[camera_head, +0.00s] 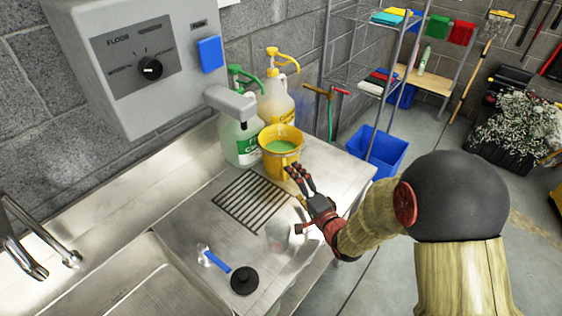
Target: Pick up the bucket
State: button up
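A yellow bucket (280,154) stands upright on the steel counter below the dispenser's spout, with green liquid inside. My gripper (297,171), black and red, reaches in from the right. Its fingertips are at the bucket's front right side and overlap the lower part of it in the picture. I cannot tell whether they touch the bucket or its handle, or whether the fingers are open or shut.
Behind the bucket stand a green-topped jug (243,143) and a yellow-topped jug (276,98). The dispenser spout (231,102) overhangs nearby. A drain grate (252,202), a blue-handled brush (215,260) and a black disc (244,281) lie in front. A blue bin (378,152) is on the floor.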

aim_at(283, 166)
jog(key=shift+b+x, duration=1.35)
jog(key=shift+x, duration=2.55)
jog(key=shift+a+r, duration=0.2)
jog(key=shift+s, duration=0.1)
jog(key=c, duration=0.3)
jog(key=shift+r, duration=0.1)
jog(key=c, duration=1.5)
jog(key=shift+r, duration=0.2)
jog(key=shift+c, duration=0.6)
jog(key=shift+c, duration=0.2)
